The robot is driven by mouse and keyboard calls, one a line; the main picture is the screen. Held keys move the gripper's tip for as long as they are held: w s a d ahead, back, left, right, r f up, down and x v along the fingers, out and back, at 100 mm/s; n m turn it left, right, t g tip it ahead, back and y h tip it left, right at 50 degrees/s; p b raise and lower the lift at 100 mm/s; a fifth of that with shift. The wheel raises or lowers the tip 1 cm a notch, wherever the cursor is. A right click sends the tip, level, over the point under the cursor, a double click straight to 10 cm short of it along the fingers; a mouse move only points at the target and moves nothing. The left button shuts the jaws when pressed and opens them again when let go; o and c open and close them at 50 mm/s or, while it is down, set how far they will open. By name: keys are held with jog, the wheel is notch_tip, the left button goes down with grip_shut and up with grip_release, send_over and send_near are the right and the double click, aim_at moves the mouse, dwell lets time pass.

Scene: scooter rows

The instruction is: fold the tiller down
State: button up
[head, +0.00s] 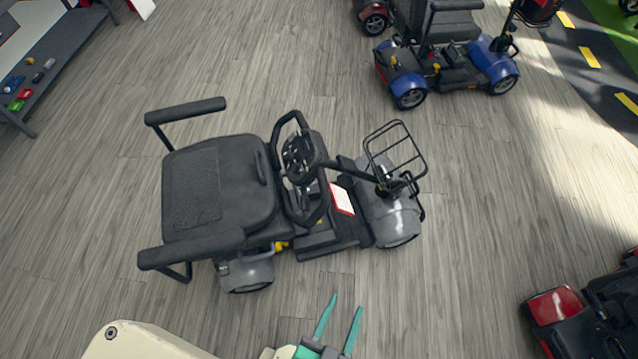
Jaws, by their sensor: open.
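A grey mobility scooter stands in the middle of the head view, its black seat (205,185) on the left and its front on the right. Its tiller (345,170) runs from the front housing back toward the seat, ending in a black loop handlebar (307,212) close to the seat's front edge. From above I cannot tell how steeply the tiller leans. A wire basket (395,150) is at the front. My gripper (346,302), with two teal fingers, is open and empty at the bottom edge. It is apart from the scooter, below its footboard in the picture.
A blue scooter (408,85) stands at the upper right, and a red one (556,305) at the lower right. A grey bench (50,60) with small coloured items is at the upper left. Wooden floor is clear around the grey scooter.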

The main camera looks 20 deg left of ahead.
jog(key=w+a+f+m+g+y, duration=0.1)
jog(key=w+f, duration=0.2)
jog(key=f, duration=0.2)
jog(key=w+a+f+m+g, duration=0.1)
jog(key=w+f, duration=0.2)
jog(key=f, duration=0.3)
jog(key=n+g+y, duration=0.4)
jog(key=y, duration=0.9)
send_near(325, 189)
jog(key=f, duration=0.2)
jog(key=x, duration=1)
jog(key=shift+w+a+r, duration=0.2)
jog(key=shift+r, duration=0.05)
grip_shut()
